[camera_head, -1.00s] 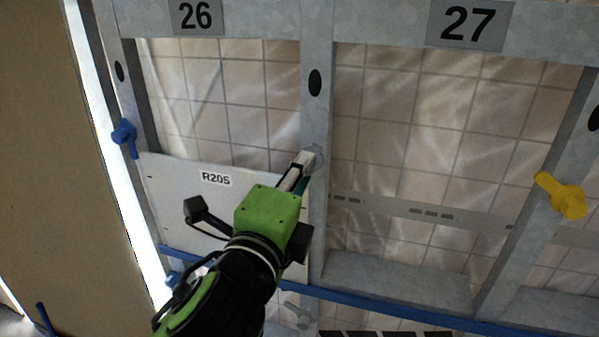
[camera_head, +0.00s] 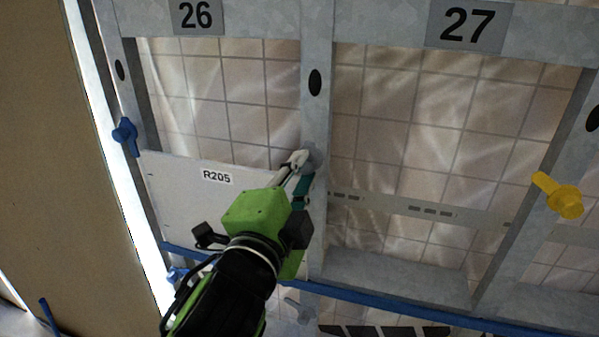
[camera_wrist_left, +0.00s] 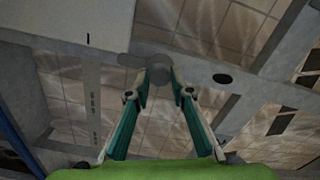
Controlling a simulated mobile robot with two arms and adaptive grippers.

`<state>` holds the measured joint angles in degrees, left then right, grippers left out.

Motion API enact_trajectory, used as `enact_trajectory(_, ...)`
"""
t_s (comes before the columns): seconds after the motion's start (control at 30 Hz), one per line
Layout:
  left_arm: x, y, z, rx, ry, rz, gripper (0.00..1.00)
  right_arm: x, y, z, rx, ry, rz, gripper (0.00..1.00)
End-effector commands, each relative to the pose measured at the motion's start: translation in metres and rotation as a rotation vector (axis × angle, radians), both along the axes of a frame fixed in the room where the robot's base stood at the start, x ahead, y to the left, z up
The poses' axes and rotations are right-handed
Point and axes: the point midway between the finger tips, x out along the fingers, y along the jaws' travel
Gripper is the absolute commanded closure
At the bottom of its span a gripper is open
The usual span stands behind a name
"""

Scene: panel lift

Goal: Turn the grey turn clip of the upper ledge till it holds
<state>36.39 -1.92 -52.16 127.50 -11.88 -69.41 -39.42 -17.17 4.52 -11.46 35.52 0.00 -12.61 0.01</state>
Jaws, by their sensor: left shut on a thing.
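The grey turn clip (camera_head: 311,155) sits on the metal upright between bays 26 and 27, near the top right corner of the white panel R205 (camera_head: 180,205). My left gripper (camera_head: 299,163) is shut on the clip. In the left wrist view, the clip (camera_wrist_left: 131,61) shows between the fingertips (camera_wrist_left: 160,75), with its lobe pointing left. The fingers partly hide the clip in the head view. The panel stands in bay 26 above the blue ledge (camera_head: 400,311). My right gripper is not in view.
A blue turn clip (camera_head: 124,134) is on the left upright and a yellow one (camera_head: 562,197) on the right upright. Another grey clip (camera_head: 298,309) is low on the middle upright. Bay 27 is open, with a slotted crossbar (camera_head: 420,210).

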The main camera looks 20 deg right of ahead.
Motion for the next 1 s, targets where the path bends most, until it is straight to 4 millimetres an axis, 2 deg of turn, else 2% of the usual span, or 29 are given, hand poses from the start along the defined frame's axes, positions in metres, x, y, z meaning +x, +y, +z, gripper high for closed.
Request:
enact_trajectory(0.03, 0.000, 0.000, 0.005, -0.009, -0.009, -0.002, 1.00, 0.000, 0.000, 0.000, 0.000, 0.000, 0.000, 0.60)
enact_trajectory(0.27, 0.000, 0.000, 0.006, -0.010, -0.009, -0.002, 1.00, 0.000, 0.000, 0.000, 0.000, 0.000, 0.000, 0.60)
enact_trajectory(0.3, 0.000, 0.000, 0.006, -0.010, -0.011, -0.001, 0.74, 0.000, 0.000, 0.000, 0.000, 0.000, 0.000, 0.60)
enact_trajectory(0.37, 0.000, 0.000, 0.006, -0.009, -0.010, -0.002, 0.62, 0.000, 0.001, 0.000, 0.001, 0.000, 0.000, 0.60)
enact_trajectory(0.77, -0.004, 0.003, 0.002, -0.003, -0.005, -0.001, 0.62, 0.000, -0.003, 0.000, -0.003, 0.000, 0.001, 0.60)
enact_trajectory(1.0, -0.035, 0.022, 0.002, -0.004, -0.005, -0.003, 0.62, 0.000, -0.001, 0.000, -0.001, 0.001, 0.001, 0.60)
